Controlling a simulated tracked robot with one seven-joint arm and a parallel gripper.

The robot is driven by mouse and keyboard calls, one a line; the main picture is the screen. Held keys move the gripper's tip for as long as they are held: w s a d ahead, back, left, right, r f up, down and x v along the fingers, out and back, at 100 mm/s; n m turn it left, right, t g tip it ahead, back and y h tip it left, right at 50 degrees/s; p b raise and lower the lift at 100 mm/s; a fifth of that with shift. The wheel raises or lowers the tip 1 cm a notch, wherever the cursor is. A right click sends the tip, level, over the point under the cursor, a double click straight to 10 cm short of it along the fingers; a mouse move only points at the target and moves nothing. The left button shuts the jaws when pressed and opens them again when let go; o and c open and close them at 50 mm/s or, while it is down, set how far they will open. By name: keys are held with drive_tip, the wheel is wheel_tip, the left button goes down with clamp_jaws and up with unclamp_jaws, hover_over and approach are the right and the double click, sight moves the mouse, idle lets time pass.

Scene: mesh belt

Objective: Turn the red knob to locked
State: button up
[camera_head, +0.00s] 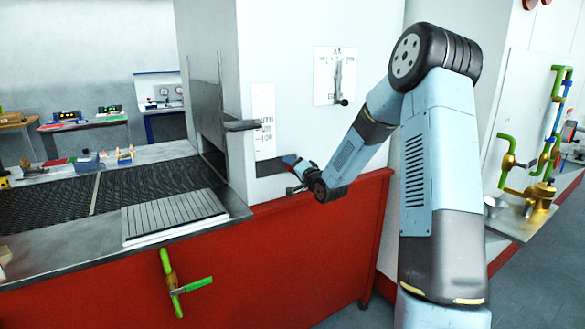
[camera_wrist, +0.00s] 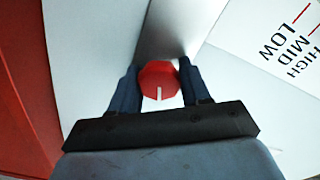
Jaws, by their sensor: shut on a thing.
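The red knob (camera_wrist: 158,76) shows in the wrist view between the two dark fingers of my gripper (camera_wrist: 160,84). It is faceted and has a white pointer line toward the bottom of the picture. My gripper is shut on it, one finger against each side. In the head view my gripper (camera_head: 292,170) is at the front of the white machine housing (camera_head: 290,60), above the red cabinet; there the knob is hidden. No locked mark can be read in either view.
A white LOW, MID, HIGH label (camera_wrist: 285,45) is beside the knob; it also shows in the head view (camera_head: 263,122). A lever handle (camera_head: 242,125) sticks out left of it. Another lever plate (camera_head: 336,76) is above. The mesh belt (camera_head: 150,182) lies left.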

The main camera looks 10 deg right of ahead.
drive_tip(key=shift+d+f+m, duration=0.1)
drive_tip(key=shift+d+m, duration=0.1)
drive_tip(key=shift+m, duration=0.8)
drive_tip(key=shift+d+m, duration=0.15)
drive_tip(key=shift+m, duration=0.85)
drive_tip(key=o, duration=0.8)
drive_tip(key=shift+d, duration=0.1)
drive_tip(key=shift+c, duration=0.2)
drive_tip(key=shift+o, duration=1.4)
drive_tip(key=shift+a, duration=0.2)
drive_tip(key=v, duration=1.3)
drive_tip(key=shift+s, duration=0.3)
drive_tip(key=shift+d, duration=0.1)
